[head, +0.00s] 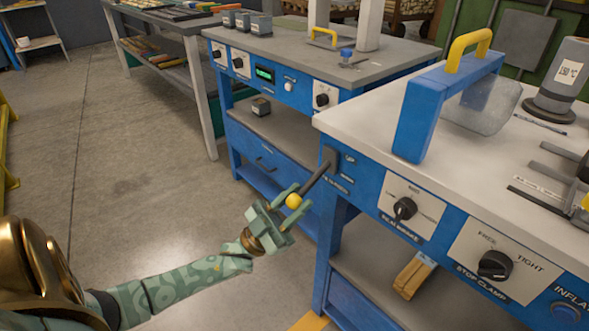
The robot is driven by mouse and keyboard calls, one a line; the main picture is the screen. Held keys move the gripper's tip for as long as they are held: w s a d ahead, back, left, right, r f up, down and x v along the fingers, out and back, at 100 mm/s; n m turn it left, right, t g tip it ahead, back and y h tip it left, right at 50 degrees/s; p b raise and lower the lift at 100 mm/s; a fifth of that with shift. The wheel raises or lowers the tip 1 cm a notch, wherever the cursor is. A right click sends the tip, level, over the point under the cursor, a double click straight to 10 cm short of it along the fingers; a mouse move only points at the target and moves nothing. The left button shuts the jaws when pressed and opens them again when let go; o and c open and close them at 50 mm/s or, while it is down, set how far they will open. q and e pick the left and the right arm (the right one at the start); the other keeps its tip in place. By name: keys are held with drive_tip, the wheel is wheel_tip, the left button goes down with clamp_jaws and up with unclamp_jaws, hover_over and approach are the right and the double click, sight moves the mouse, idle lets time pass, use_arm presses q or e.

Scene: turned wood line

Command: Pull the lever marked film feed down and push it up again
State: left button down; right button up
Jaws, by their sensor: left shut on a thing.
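A lever with a dark rod and a yellow ball knob (293,201) sticks out from a dark slotted plate (329,165) at the left end of the near blue bench front. The small label beside it is too small to read surely. The rod slopes down and left from the plate to the knob. My left gripper (290,202) is shut on the yellow knob, with a green finger on either side of it. My right gripper is not in view.
The near bench (340,127) carries a blue guard with a yellow handle (468,48). Its front has a black knob (404,208) and a stop clamp knob (495,265). A second blue bench (290,55) stands behind. Open floor (130,180) lies to the left.

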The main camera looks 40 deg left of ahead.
use_arm(q)
drive_tip(key=shift+w+f, duration=0.1)
drive_tip(key=shift+f, duration=0.15)
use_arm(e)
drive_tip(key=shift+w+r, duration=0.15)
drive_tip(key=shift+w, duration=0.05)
use_arm(q)
drive_tip(key=c, duration=1.1)
unclamp_jaws()
drive_tip(key=shift+w+d, duration=0.1)
drive_tip(key=b+v, duration=0.1)
drive_tip(key=v, duration=1.5)
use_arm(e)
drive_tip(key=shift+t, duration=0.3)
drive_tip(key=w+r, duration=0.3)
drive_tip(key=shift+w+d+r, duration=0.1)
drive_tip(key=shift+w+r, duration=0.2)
